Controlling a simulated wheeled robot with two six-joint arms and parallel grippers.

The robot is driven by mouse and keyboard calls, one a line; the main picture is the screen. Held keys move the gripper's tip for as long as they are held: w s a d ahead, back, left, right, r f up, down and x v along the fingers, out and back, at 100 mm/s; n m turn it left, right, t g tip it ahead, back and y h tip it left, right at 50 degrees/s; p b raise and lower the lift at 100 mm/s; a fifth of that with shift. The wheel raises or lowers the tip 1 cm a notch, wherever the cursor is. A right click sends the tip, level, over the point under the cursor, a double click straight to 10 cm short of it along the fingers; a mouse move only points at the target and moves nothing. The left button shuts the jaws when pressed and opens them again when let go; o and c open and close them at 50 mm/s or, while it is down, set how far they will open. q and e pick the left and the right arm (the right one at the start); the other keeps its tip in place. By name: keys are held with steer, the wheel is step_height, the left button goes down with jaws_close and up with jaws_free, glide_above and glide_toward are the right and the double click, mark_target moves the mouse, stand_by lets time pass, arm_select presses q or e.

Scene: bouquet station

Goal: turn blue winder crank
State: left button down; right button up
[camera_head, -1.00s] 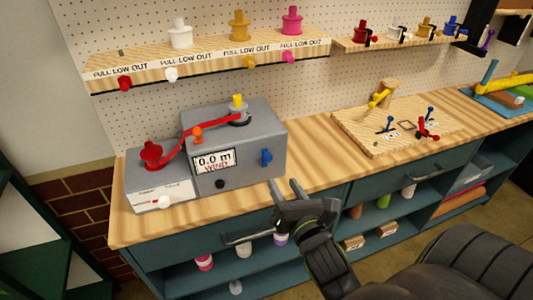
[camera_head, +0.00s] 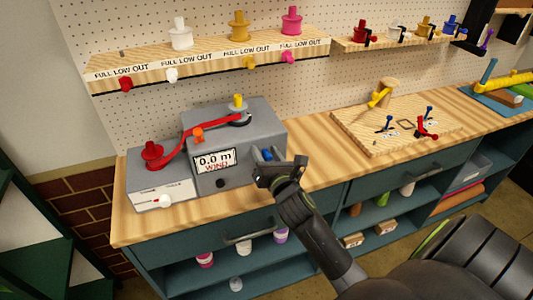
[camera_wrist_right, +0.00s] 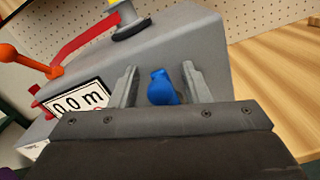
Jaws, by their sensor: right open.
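The blue winder crank (camera_head: 267,155) sticks out from the front right of the grey winder box (camera_head: 235,140). My right gripper (camera_head: 267,165) is open in front of it. In the right wrist view the blue crank (camera_wrist_right: 162,88) lies between the two spread fingers of my right gripper (camera_wrist_right: 160,85), with a gap on each side. The box's display (camera_head: 214,161) reads 0.0 m and WIND. A red ribbon (camera_head: 190,138) runs from a red spool (camera_head: 152,152) on the left to the hub with the yellow knob (camera_head: 238,102). My left gripper is not in view.
An orange knob (camera_head: 197,134) and a black knob (camera_head: 220,184) are on the winder. A shelf (camera_head: 210,58) with spools hangs above it. A wooden board (camera_head: 400,120) with small clamps lies to the right. The bench between is clear.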

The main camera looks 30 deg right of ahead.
jaws_close()
steer(key=shift+d, duration=0.1)
